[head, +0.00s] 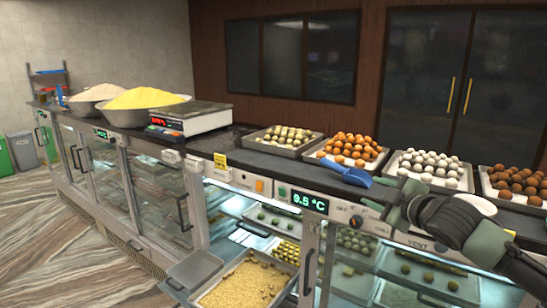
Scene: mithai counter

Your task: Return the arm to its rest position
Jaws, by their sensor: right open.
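My right arm comes in from the right edge. Its gripper (388,205) is open and hangs in front of the counter's edge, with nothing visible between its fingers. It is to the right of and nearer than a blue scoop (348,175), which lies on the dark counter top (250,158) and is apart from it. My left gripper is out of view.
Trays of sweets (425,181) line the counter behind my right gripper. A scale (190,117) and bowls of yellow (125,117) and pale powder stand to the left. Below is the glass-fronted case with a temperature display (310,202) and a tray of yellow bits (245,283).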

